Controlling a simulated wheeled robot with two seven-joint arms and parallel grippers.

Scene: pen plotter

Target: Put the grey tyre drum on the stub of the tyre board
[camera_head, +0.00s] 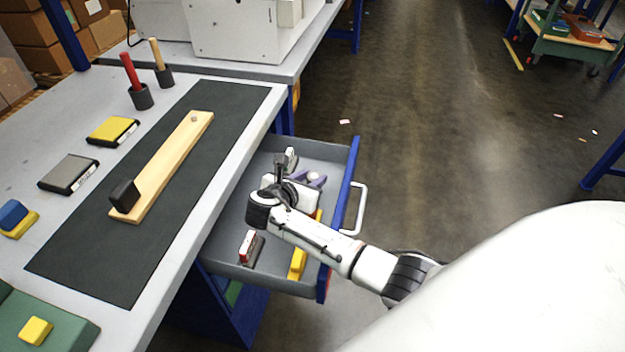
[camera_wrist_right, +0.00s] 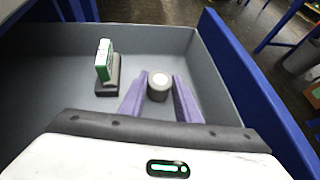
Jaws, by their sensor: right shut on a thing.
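The grey tyre drum (camera_wrist_right: 158,86), a short dark cylinder with a pale top, is between the purple fingers of my right gripper (camera_wrist_right: 158,98) in the right wrist view. The gripper (camera_head: 312,180) is shut on it, inside the open drawer in the head view, where the drum is mostly hidden. The tyre board (camera_head: 165,165) is a long wooden plank on the dark mat. It has a black block (camera_head: 125,195) at its near end and a small greyish spot, perhaps the stub (camera_head: 194,118), near its far end. My left gripper is not in view.
The open drawer (camera_head: 230,240) has raised walls and holds a green-and-white stamp-like piece (camera_wrist_right: 106,62), a red-and-white piece (camera_head: 250,248) and yellow pieces (camera_head: 298,263). On the bench are a yellow pad (camera_head: 112,130), a grey pad (camera_head: 70,173) and two cups with handles (camera_head: 141,96).

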